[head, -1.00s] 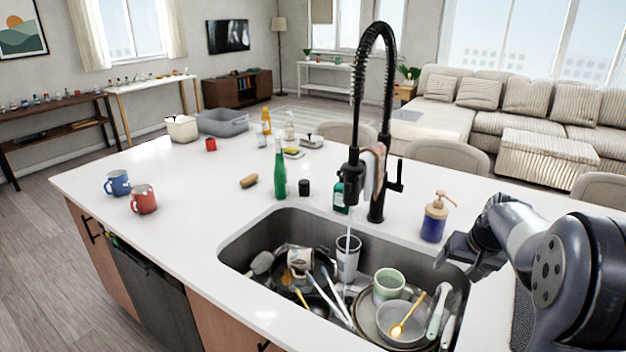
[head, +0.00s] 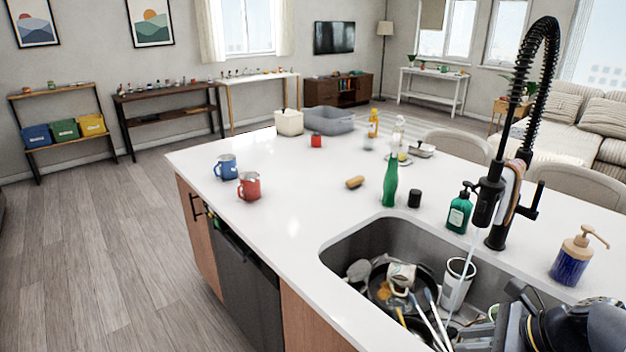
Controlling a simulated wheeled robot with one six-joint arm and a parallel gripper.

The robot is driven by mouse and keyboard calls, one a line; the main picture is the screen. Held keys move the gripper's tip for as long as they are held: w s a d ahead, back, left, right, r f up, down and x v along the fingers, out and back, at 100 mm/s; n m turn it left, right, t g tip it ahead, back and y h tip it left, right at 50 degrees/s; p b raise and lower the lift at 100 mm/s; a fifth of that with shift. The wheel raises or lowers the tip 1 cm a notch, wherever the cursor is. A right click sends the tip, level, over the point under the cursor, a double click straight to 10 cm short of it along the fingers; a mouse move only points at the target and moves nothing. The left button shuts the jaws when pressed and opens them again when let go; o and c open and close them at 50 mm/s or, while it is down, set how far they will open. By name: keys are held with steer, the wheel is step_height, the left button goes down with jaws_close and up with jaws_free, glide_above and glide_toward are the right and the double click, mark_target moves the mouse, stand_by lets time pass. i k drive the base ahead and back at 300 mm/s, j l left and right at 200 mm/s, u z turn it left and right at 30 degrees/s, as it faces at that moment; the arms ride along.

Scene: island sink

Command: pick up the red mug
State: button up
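The red mug (head: 249,186) stands upright on the white island counter, near its left edge. A blue mug (head: 226,167) stands just behind it and to its left. My gripper (head: 508,318) is at the lower right, over the right part of the sink, far from the red mug. Its fingers are partly cut off and cluttered by the arm, so I cannot see whether they are open or shut.
The sink (head: 345,240) holds pans, cups and utensils. A tall black faucet (head: 497,235) runs water. A green bottle (head: 390,184), black cup (head: 414,198), brown sponge (head: 355,182) and soap dispenser (head: 572,260) stand on the counter. Counter around the red mug's front is clear.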

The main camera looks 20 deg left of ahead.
mark_target(249, 189)
steer(key=i+j, duration=0.15)
steer(key=j, duration=0.35)
steer(key=i+j, duration=0.1)
steer(key=j, duration=0.35)
steer(key=i+j, duration=0.15)
steer(key=j, duration=0.35)
steer(key=i+j+z, duration=0.1)
steer(key=j, duration=0.35)
steer(key=i+j, duration=0.15)
steer(key=j, duration=0.35)
steer(key=i+j, duration=0.1)
steer(key=j, duration=0.35)
steer(key=i+j, duration=0.15)
steer(key=j, duration=0.35)
steer(key=i+j, duration=0.1)
steer(key=j, duration=0.4)
steer(key=z, duration=0.05)
